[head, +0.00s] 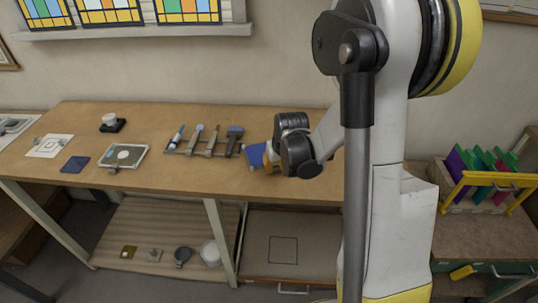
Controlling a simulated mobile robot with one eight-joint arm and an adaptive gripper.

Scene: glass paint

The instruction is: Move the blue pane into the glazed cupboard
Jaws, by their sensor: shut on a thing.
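My gripper (269,157) is over the right part of the wooden workbench. It is shut on a blue pane (256,154), which shows as a small blue piece at its left side. The arm hides part of the grip, and I cannot tell whether the pane touches the bench. A darker blue flat square (75,164) lies on the bench at the left. I cannot make out a glazed cupboard for certain in this view.
A tool rack (204,146) stands just left of my gripper. A grey tray (122,156) lies farther left on the workbench (170,185). Below is a compartment with a square outline (283,250). Coloured panes (486,165) stand in a rack at the right.

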